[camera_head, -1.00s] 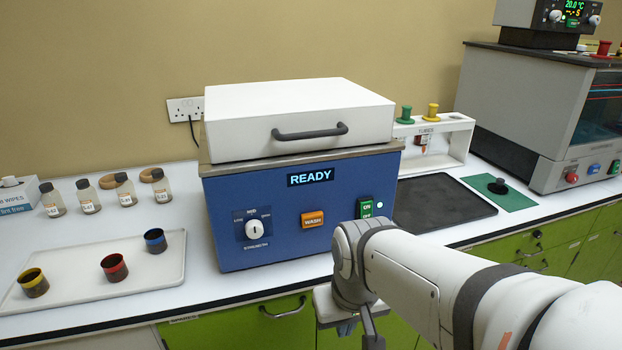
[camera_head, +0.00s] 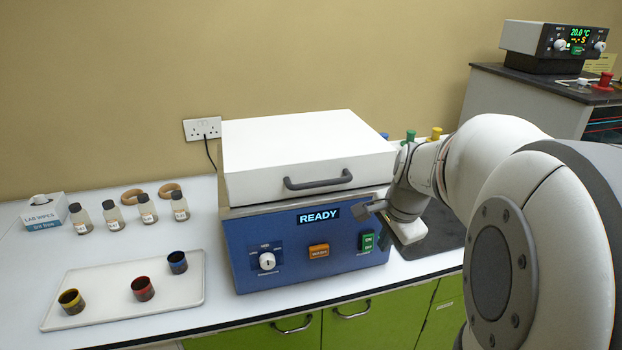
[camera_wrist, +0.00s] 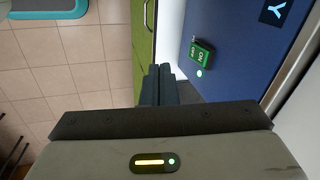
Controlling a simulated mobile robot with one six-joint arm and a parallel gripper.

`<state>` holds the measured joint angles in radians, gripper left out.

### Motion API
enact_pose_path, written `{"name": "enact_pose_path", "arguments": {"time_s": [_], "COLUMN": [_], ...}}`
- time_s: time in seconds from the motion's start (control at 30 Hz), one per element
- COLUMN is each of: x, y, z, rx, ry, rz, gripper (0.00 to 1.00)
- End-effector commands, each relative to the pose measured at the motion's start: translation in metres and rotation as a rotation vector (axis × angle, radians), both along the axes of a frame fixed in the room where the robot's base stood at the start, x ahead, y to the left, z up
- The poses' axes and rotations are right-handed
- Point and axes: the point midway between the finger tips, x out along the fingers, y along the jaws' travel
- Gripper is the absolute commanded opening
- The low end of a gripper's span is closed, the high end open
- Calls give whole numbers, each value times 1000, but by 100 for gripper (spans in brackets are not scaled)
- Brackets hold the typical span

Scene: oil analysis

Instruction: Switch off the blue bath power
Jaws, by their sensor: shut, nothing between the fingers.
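The blue bath (camera_head: 290,270) stands on the white bench with its white lid (camera_head: 300,150) down and its display (camera_head: 318,216) reading READY. Its green power switch (camera_head: 367,242) is at the right of the front panel, marked ON and OFF. In the wrist view the green switch (camera_wrist: 202,54) has a small lit lamp (camera_wrist: 198,73) beside it.
An orange WASH button (camera_head: 319,251) and a white knob (camera_head: 267,261) sit left of the switch. The lid handle (camera_head: 318,180) juts out above. A tray (camera_head: 190,294) with three cups is on the left.

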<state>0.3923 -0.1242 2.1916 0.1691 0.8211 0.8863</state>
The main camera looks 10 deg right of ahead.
Motion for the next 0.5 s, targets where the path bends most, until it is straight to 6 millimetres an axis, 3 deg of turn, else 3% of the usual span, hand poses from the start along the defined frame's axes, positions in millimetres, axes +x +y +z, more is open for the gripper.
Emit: {"name": "enact_pose_path", "arguments": {"time_s": [0.03,0.13,0.5], "x": [4,8,9], "y": [-9,-18,-20], "z": [11,15,12], "rx": [17,35,41], "ry": [-3,-9,-10], "rz": [-61,-134,-151], "gripper": [0,0,0]}}
